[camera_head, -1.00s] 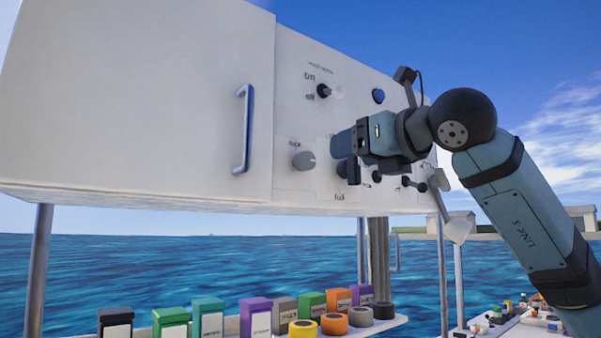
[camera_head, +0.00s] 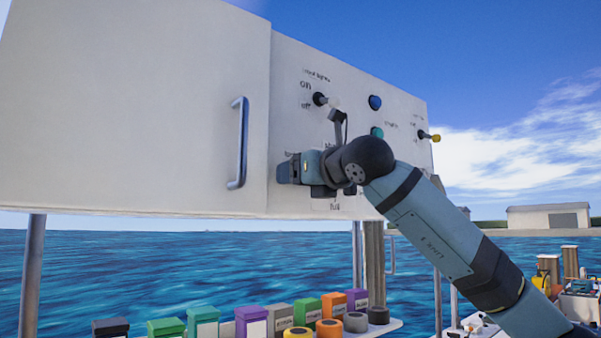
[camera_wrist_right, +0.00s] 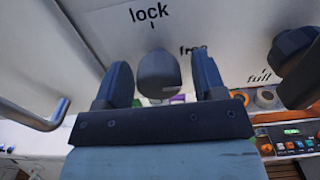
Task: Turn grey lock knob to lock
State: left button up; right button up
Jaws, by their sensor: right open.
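The grey lock knob (camera_wrist_right: 158,73) shows in the right wrist view, on the white panel just below the printed word "lock"; "free" is printed to its right, partly hidden. My right gripper (camera_wrist_right: 160,63) is open, with one finger on each side of the knob and a gap on both sides. I cannot tell which way the knob points. In the head view my right gripper (camera_head: 284,172) is at the panel's lower left and hides the knob. My left gripper is not in view.
A metal handle (camera_head: 239,143) stands out left of the knob; it also shows in the wrist view (camera_wrist_right: 40,118). A dark knob (camera_wrist_right: 295,55) marked "full" is on the right. A toggle switch (camera_head: 320,99) and a blue button (camera_head: 375,102) are higher up. Coloured boxes stand on a shelf below.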

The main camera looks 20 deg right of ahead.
jog(key=c, duration=0.9)
